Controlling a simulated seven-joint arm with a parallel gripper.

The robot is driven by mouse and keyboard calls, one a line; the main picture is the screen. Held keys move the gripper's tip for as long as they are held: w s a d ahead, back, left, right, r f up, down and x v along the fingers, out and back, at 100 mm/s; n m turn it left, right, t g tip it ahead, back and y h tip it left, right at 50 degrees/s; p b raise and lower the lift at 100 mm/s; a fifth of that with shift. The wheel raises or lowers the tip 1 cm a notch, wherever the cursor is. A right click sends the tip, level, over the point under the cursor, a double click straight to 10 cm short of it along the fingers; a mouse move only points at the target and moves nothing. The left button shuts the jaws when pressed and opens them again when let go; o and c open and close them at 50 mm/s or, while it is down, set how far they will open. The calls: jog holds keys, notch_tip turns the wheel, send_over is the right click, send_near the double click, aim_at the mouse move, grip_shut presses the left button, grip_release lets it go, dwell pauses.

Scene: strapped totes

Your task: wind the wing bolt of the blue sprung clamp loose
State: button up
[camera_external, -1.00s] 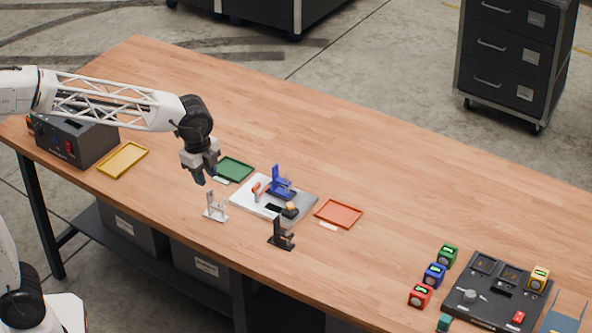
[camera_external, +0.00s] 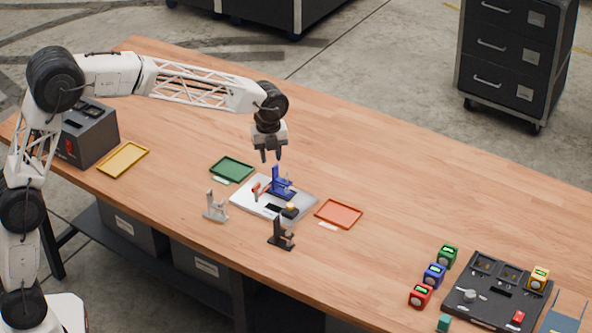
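The blue sprung clamp (camera_external: 281,186) stands upright on the pale plate (camera_external: 246,205) near the middle of the table. Its wing bolt is too small to make out. My gripper (camera_external: 270,157) points down just above the blue clamp, slightly to the left of its top. Its two dark fingers are apart with nothing between them. I see a small gap between the fingertips and the clamp, but cannot tell the exact height.
A red-orange piece (camera_external: 263,186) and a black-yellow piece (camera_external: 291,211) are also on the plate. A grey clamp (camera_external: 215,207) and a black clamp (camera_external: 281,234) stand in front. Green (camera_external: 232,169), red (camera_external: 339,213) and yellow (camera_external: 123,160) trays lie around. The table behind is clear.

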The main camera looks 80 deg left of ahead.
aim_at(287, 175)
jog(key=w+a+f+m, duration=0.1)
jog(key=w+a+f, duration=0.1)
jog(key=w+a+f+m, duration=0.1)
jog(key=w+a+f, duration=0.1)
jog(key=a, duration=0.1)
jog(key=w+a+f+m, duration=0.1)
jog(key=w+a+f, duration=0.1)
jog(key=shift+w+a+f, duration=0.15)
jog(key=shift+a, duration=0.2)
jog(key=shift+f, duration=0.15)
jog(key=shift+f, duration=3.75)
jog(key=shift+c, duration=0.3)
grip_shut()
